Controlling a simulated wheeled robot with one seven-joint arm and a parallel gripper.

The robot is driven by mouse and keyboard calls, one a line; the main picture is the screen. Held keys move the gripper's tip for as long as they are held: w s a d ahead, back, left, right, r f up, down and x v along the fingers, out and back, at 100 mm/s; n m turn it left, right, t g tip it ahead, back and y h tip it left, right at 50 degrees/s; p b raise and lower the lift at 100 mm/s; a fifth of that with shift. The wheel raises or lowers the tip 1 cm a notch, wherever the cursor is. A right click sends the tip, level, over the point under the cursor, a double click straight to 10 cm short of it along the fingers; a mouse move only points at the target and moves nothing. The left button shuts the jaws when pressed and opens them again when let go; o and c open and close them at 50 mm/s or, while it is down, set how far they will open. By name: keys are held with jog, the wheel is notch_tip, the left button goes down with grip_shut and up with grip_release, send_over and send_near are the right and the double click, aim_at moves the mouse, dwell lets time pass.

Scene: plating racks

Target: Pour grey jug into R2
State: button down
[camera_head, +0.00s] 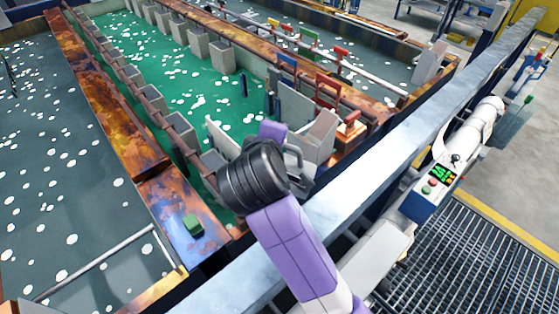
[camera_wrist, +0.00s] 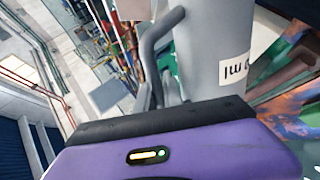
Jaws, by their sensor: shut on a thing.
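The grey jug (camera_wrist: 205,55) fills the middle of the wrist view, close up. It is a smooth grey cylinder with a curved handle (camera_wrist: 150,45) on its left and a white label reading "ml". My gripper (camera_wrist: 168,95) is shut on the jug at its handle side, just beyond the dark edge of my purple wrist. In the head view my purple and black arm reaches over the near rim of the green tank (camera_head: 150,60) and hides much of the grip. The jug's mouth and contents are hidden. I see no readable R2 mark.
Rusty beams (camera_head: 105,100) edge the tank, and grey liquid with white floating balls lies beyond them. A row of grey boxes (camera_head: 197,43) lines the green tank. A steel rail (camera_head: 425,125) runs along the right. A green block (camera_head: 193,224) sits on the near beam.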

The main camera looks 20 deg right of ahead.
aim_at(290, 157)
jog(key=shift+a, duration=0.1)
dwell(0.3)
jog(key=shift+w+a+r+n+g+h, duration=0.1)
jog(key=shift+w+a+n+g+h, duration=0.2)
jog(key=shift+w+a+n+g, duration=0.3)
dwell(1.1)
jog(key=shift+s+d+r+m+t+y+b, duration=0.25)
jog(key=shift+s+d+m+t+y, duration=0.1)
jog(key=shift+s+d+m+t, duration=0.25)
jog(key=shift+s+d+r+m+t+y+b, duration=0.1)
jog(key=shift+s+d+r+m+t+y, duration=0.15)
jog(key=shift+s+d+m+t+y, duration=0.35)
jog(key=shift+w+d+h, duration=0.1)
jog(key=shift+d+h, duration=0.05)
jog(key=shift+h, duration=0.1)
jog(key=shift+d, duration=0.1)
jog(key=shift+s+d+r+m+t+y+b, duration=0.5)
jog(key=shift+s+d+r+m+y+b, duration=0.2)
jog(key=shift+s+d+m+b, duration=0.15)
